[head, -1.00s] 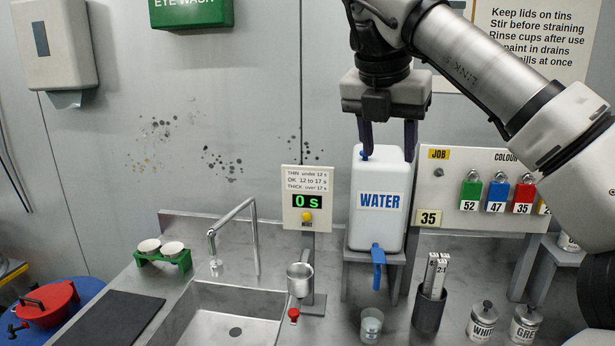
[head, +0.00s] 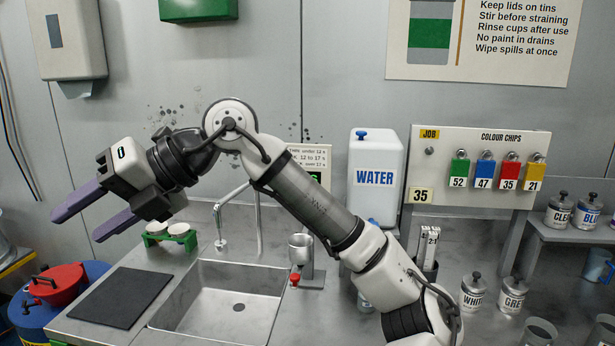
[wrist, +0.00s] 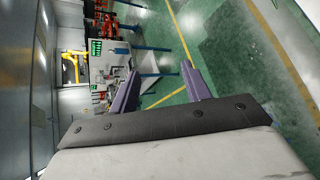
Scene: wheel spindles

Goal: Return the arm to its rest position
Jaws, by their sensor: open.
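My gripper (head: 88,218) is in the upper left part of the head view, above the left end of the counter. It points left and slightly down, and its two purple fingers are apart with nothing between them. My arm reaches to it from the lower right, bent at a high elbow. In the wrist view the gripper (wrist: 160,88) is also open and empty, with a green floor beyond it. The arm hides most of the timer panel (head: 322,155) and part of the water container's lower front.
The white water container (head: 374,202) stands on its stand behind the arm. The sink (head: 205,318), a black mat (head: 122,297) and a green cup holder (head: 172,239) lie below. A red-lidded blue drum (head: 35,322) is at lower left. A colour chip board (head: 475,208) and lidded tins (head: 473,292) are right.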

